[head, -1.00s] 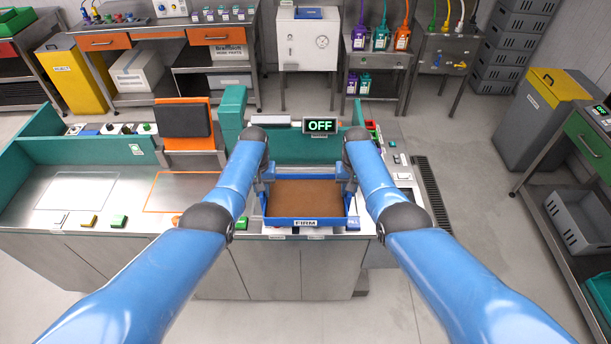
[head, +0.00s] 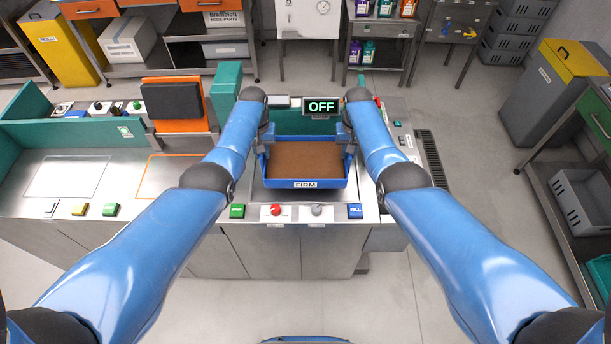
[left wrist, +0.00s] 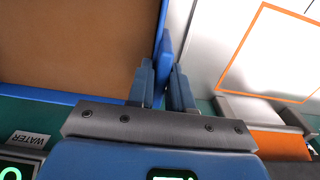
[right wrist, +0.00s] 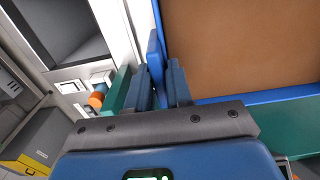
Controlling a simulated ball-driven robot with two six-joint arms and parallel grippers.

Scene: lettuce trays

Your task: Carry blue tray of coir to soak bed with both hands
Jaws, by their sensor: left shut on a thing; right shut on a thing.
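The blue tray (head: 333,184) is filled with flat brown coir (head: 305,160) and has a FIRM label on its near side. It is between my two arms, over the steel bench section with the OFF display. My left gripper (head: 266,141) is shut on the tray's left wall; in the left wrist view its fingers (left wrist: 160,85) pinch the blue edge. My right gripper (head: 345,139) is shut on the right wall; its fingers (right wrist: 160,85) pinch that edge in the right wrist view. The tray looks level. I cannot tell whether its underside touches the bench.
An OFF display (head: 321,106) stands behind the tray. Green (head: 237,211), red (head: 276,210), grey (head: 317,210) and blue FILL (head: 355,211) controls line the front edge. An orange-framed panel (head: 184,113) stands left, by an orange outline (head: 151,177) on the bench.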

